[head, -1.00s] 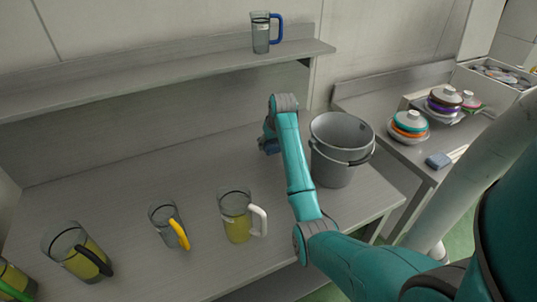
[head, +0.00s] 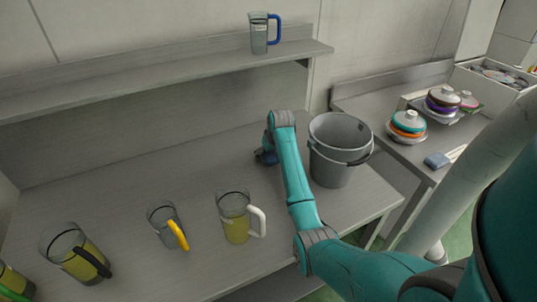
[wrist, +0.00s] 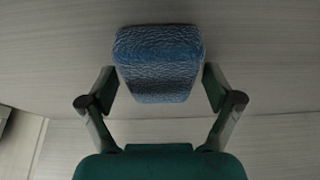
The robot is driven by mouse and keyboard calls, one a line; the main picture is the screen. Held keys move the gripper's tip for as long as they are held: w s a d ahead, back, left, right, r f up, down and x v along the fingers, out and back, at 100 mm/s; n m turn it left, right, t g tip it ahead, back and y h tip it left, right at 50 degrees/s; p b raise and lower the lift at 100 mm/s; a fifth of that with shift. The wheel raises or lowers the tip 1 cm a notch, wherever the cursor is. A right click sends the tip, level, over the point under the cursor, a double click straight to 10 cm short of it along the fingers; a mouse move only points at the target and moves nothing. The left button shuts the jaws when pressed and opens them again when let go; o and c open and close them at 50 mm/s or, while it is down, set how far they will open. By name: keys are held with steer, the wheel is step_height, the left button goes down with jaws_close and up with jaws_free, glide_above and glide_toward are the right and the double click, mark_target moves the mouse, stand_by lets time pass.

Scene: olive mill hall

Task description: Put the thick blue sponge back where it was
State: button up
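The thick blue sponge (wrist: 160,62) is between the two fingers of my gripper (wrist: 160,84) in the wrist view, with a finger against each side. In the head view the sponge (head: 265,157) shows only as a small dark-blue patch at my gripper (head: 267,150), left of the grey bucket and low over the back of the grey table (head: 130,200). Whether its underside touches the table is hard to tell.
A grey bucket (head: 338,165) stands close to the right of my arm. Several jugs stand along the table's front, including a white-handled one (head: 235,220). A blue-handled jug (head: 259,35) is on the shelf.

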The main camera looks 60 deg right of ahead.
steer(key=v, duration=1.2)
steer(key=shift+r, duration=0.15)
stand_by(0.4)
